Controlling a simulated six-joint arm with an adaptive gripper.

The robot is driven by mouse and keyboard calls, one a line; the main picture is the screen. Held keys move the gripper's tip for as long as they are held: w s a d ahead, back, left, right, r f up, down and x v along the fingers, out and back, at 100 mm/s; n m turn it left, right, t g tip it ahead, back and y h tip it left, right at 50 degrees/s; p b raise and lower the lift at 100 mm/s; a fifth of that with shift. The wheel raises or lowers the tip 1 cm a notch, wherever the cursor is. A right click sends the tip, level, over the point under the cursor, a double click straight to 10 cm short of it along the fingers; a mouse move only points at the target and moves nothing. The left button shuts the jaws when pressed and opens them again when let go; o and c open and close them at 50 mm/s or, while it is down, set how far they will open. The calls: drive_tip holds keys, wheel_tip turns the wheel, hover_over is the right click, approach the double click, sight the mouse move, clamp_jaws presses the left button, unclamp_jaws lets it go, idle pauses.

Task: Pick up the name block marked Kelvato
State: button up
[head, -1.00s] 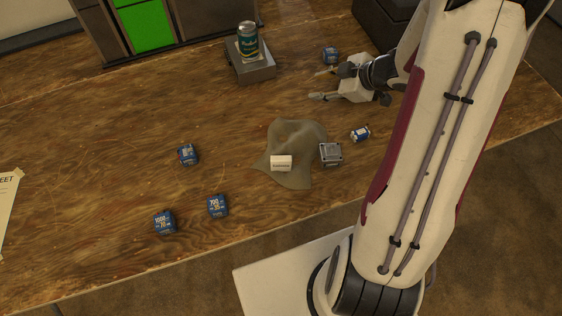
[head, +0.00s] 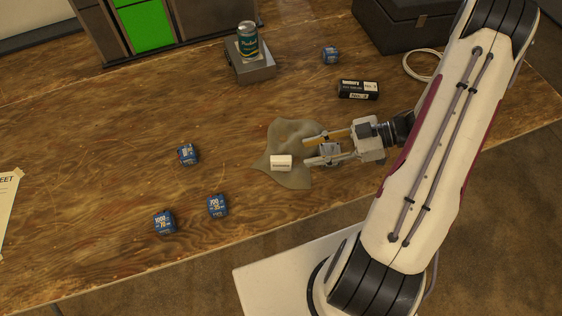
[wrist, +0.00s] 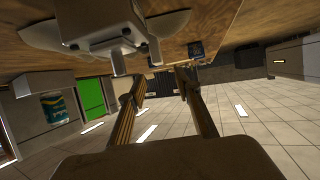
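A small white block (head: 281,163) lies on a grey-green cloth (head: 289,135) in the middle of the table. It carries a dark marking too small to read, so I cannot confirm the name Kelvato. My gripper (head: 309,151) is open, its two fingers apart and pointing left, with the tips close to the right of the white block. Nothing is visibly held.
Blue blocks (head: 188,154) (head: 217,205) (head: 164,221) lie to the left, another (head: 331,55) at the back. A green can (head: 247,42) stands on a grey box (head: 250,70). A black box (head: 358,89) lies behind my gripper. The left middle of the table has bare room.

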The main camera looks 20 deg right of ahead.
sight(281, 158)
drive_tip(key=shift+a, duration=0.1)
drive_tip(key=shift+x, duration=1.25)
drive_tip(key=shift+w+x, duration=0.2)
drive_tip(key=shift+x, duration=2.35)
clamp_jaws()
